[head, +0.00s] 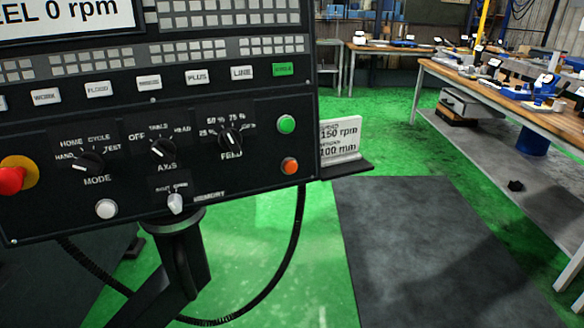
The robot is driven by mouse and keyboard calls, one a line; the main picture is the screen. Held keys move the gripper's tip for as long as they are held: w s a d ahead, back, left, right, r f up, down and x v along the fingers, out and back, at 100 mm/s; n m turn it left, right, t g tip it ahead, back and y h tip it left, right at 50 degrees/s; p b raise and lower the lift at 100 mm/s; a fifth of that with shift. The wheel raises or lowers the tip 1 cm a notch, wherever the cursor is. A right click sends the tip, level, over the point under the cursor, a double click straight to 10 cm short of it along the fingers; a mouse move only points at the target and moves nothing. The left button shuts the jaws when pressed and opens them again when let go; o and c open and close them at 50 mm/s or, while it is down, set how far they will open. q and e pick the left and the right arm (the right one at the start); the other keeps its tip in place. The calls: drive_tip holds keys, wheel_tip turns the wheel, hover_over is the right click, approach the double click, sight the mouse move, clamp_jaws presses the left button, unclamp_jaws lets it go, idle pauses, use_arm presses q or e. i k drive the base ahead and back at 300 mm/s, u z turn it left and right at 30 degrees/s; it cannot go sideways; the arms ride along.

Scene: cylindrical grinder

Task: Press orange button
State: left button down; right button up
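The orange button (290,166) is a small round button at the lower right corner of the black control panel (240,190). It sits below a green button (286,124) and near the panel's right edge. Nothing covers it. Neither of my grippers shows in the head view.
A red emergency knob (12,180), a white button (106,209), and MODE, AXIS and FEED dials share the panel. A small shelf with a sign (340,142) juts out at its right. A dark mat (435,250) and workbench (510,85) lie to the right.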

sight(290, 167)
drive_tip(key=k, duration=0.5)
drive_tip(key=z, duration=1.7)
drive_tip(key=i, duration=0.85)
drive_tip(key=u, duration=1.75)
